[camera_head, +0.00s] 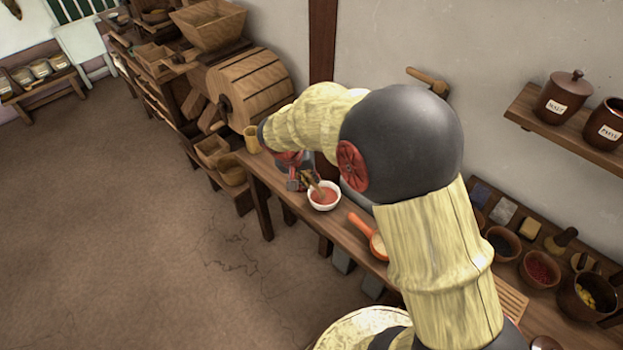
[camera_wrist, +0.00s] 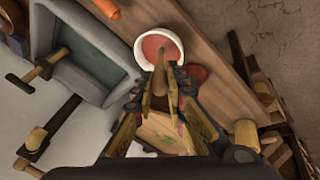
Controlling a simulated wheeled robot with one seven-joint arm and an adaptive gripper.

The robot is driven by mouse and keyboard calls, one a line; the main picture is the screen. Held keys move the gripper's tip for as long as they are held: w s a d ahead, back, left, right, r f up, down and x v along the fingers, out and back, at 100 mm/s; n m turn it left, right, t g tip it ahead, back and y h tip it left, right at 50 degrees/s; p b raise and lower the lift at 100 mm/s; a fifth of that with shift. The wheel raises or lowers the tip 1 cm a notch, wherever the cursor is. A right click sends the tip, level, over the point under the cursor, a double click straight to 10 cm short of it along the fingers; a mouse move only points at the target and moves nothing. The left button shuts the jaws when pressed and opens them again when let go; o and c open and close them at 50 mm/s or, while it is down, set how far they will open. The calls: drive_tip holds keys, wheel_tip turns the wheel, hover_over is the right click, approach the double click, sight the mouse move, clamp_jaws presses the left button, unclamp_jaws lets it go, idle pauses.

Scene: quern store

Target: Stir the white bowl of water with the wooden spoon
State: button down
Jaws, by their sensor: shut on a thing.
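The white bowl (camera_head: 335,203) stands on the wooden bench, and what is in it looks reddish-orange. It also shows at the top of the wrist view (camera_wrist: 178,58). My gripper (camera_head: 305,178) is just behind and left of the bowl. In the wrist view my gripper (camera_wrist: 160,103) is shut on the wooden spoon (camera_wrist: 160,78). The spoon (camera_head: 317,188) tilts towards the bowl, and its far end overlaps the bowl's near side. I cannot tell how deep the spoon's end is.
The narrow bench (camera_head: 281,188) also bears an orange-handled pan (camera_head: 360,225) and a yellowish cup (camera_head: 251,139). A grey basin (camera_wrist: 85,65) lies beside the bowl in the wrist view. Dark bowls (camera_head: 503,241) stand at right. The floor at left is clear.

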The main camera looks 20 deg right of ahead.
drive_tip(key=shift+p+v, duration=0.95)
drive_tip(key=shift+v, duration=1.55)
